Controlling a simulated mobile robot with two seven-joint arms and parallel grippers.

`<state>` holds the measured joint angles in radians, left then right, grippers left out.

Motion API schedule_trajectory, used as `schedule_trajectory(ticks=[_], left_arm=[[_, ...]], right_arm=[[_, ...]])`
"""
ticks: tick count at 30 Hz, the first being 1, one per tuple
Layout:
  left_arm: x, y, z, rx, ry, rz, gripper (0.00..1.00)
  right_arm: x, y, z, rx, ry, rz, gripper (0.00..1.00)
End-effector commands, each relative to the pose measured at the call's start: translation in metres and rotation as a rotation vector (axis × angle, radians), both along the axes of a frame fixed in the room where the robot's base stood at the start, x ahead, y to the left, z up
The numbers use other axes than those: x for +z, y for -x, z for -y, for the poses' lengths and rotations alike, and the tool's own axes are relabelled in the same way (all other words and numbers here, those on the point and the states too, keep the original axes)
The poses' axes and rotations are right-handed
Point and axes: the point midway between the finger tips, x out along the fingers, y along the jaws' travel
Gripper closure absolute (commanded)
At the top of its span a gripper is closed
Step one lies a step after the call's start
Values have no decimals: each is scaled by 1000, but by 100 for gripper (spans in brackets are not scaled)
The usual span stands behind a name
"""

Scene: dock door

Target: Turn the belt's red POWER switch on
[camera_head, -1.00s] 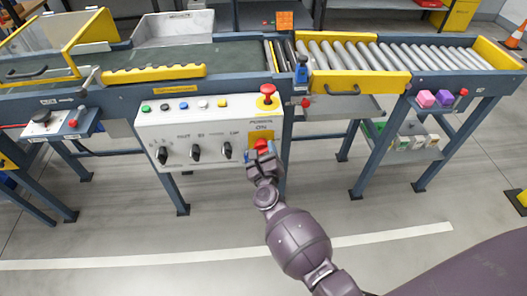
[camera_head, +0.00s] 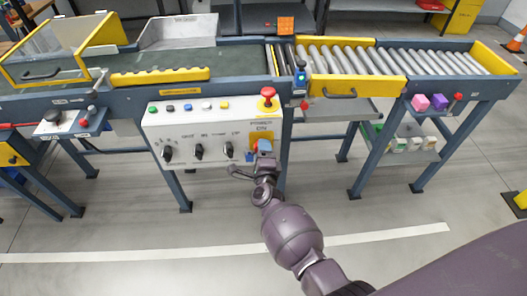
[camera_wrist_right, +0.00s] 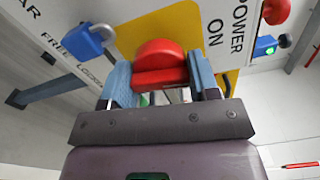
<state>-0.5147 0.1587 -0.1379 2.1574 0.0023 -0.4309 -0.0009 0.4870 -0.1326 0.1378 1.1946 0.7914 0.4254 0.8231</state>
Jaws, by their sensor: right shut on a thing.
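The red POWER switch (camera_wrist_right: 160,62) sits on a yellow plate marked ON in the right wrist view. My right gripper (camera_wrist_right: 162,85) is shut on it, with blue-grey fingers on either side. In the head view my right gripper (camera_head: 264,148) is at the lower right of the white control panel (camera_head: 200,117) and hides most of the switch. The switch's exact setting cannot be told. My left gripper is not in view.
A red mushroom button (camera_head: 267,93) stands above the switch. Black knobs (camera_head: 199,152) are to its left. A blue piece (camera_wrist_right: 84,40) is left of my fingers in the wrist view. The roller conveyor (camera_head: 390,58) runs to the right; the floor in front is open.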

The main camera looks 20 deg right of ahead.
Motion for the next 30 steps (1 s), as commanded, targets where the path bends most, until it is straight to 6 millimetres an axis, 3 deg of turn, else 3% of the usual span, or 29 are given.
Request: schedule_trajectory(ticks=[12,27,28,30], left_arm=[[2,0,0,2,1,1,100],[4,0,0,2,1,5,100],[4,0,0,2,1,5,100],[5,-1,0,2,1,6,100]], right_arm=[[0,0,-1,1,160,-46,68],[0,0,-1,1,178,-51,68],[0,0,-1,1,178,-51,43],[0,0,-1,1,178,-51,32]])
